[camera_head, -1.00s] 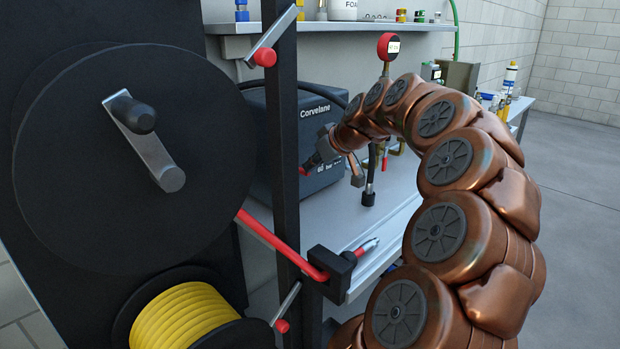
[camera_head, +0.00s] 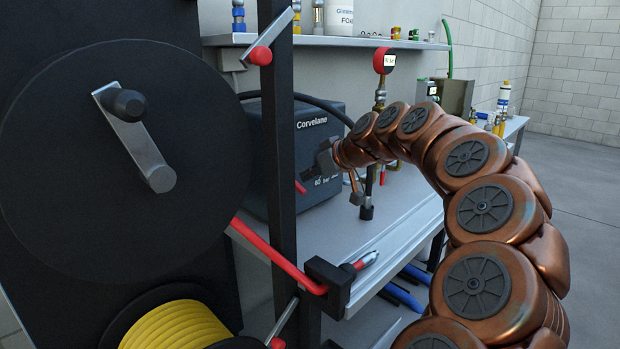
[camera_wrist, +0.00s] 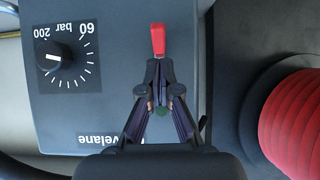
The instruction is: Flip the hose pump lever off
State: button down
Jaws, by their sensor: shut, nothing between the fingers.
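The dark grey Corvelane pump (camera_head: 325,128) stands on the grey bench behind the black post. Its red lever (camera_wrist: 158,40) shows in the wrist view, where the pump face is upside down. In the head view only a small red part (camera_head: 300,187) shows at my fingertips. My gripper (camera_wrist: 158,76) is shut, its fingertips together just below the red lever in the wrist picture. The tips are at or very near the lever's base; I cannot tell whether they touch. In the head view my gripper (camera_head: 309,176) is in front of the pump.
A pressure dial (camera_wrist: 54,58) is on the pump face. The black post (camera_head: 282,150) and hose reel (camera_head: 70,190) stand at left. A red hose (camera_head: 275,258) passes through a black block. A red gauge (camera_head: 384,61) stands behind my arm.

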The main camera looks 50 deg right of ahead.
dwell(0.3)
jog(key=v, duration=1.3)
jog(key=shift+s+f, duration=0.2)
jog(key=shift+s, duration=0.05)
